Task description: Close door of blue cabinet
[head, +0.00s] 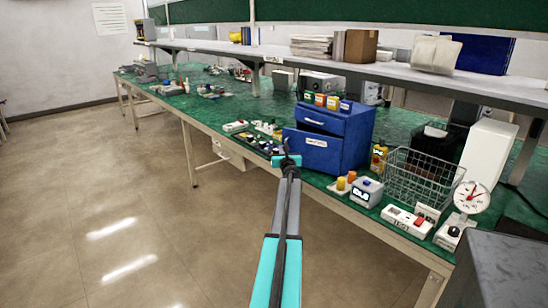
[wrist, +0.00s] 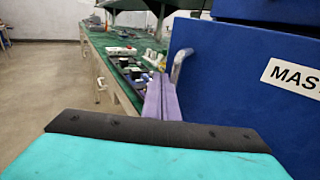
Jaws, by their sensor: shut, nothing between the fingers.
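The blue cabinet (head: 357,138) stands on the green bench top. Its upper front has a metal handle, and its lower front panel, the door (head: 318,156), carries a white label. The door's lower left part stands out a little past the upper front; how far it is open I cannot tell. In the wrist view the door (wrist: 245,105) fills the right side, with a metal handle (wrist: 180,64) at its left edge. My gripper (head: 286,158) is shut and empty, at the door's left side. Its lilac fingers (wrist: 160,88) lie just left of the handle; contact is unclear.
Small coloured boxes (head: 327,101) stand on the cabinet. A wire basket (head: 425,180), a dial scale (head: 470,198) and a red-switch power strip (head: 406,220) are to its right. Small parts (head: 262,130) lie left of it. A shelf (head: 330,67) runs behind. The floor at left is clear.

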